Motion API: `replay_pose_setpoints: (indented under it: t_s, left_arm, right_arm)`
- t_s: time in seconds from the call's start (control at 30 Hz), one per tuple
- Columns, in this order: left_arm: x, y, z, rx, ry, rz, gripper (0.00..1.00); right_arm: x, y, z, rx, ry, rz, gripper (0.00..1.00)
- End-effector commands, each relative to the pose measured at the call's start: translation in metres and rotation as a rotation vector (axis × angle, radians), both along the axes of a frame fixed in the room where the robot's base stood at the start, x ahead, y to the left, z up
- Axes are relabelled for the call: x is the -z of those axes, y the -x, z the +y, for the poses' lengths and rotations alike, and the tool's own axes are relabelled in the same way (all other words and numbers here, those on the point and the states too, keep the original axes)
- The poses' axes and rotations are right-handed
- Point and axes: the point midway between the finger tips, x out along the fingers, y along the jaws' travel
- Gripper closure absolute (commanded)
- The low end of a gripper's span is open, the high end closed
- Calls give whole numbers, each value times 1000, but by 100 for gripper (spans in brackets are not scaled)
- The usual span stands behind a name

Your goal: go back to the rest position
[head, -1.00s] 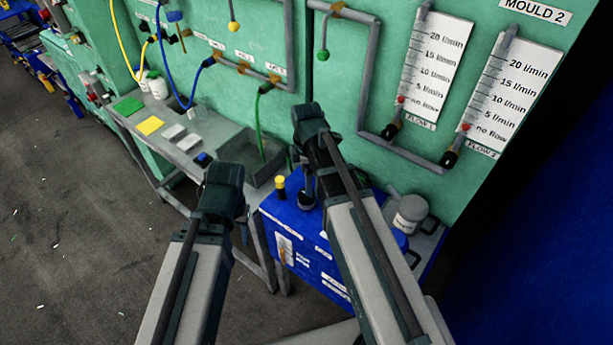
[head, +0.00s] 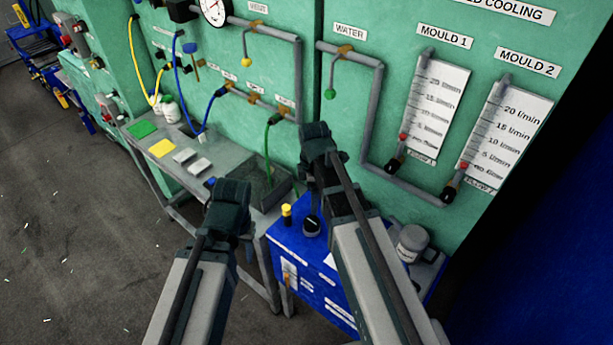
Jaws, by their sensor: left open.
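My left arm comes in from the lower left, and its dark left gripper (head: 228,208) is in front of the grey bench, over its right part. Its jaws are open and I see nothing held in them. My right arm comes in from the bottom centre, and its dark right gripper (head: 317,148) reaches up in front of the green panel and above the blue cabinet. Its fingers are too hidden to tell whether they are open or shut. Both arms are stretched forward.
The green panel (head: 390,90) carries pipes, a gauge (head: 214,10) and two flow meters (head: 432,108). The grey bench (head: 225,160) holds a green and a yellow pad. The blue cabinet (head: 330,292) stands close below the right arm.

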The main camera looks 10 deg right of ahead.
Motion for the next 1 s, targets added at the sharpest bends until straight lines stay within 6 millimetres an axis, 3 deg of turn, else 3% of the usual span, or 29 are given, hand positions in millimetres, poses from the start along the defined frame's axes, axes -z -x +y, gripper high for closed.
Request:
replay_pose_setpoints:
  t_s: [0.27,0.37,0.7,1.0]
  left_arm:
    - [5,0,0,0,0,0,50]
    - [15,0,0,1,0,0,50]
    - [55,0,0,4,-1,0,50]
    - [69,0,0,5,-1,0,50]
  right_arm:
    - [5,7,6,38,4,2,0]
    - [15,24,23,151,14,7,0]
    - [55,107,85,782,83,-7,0]
    - [67,142,104,1087,110,-37,0]
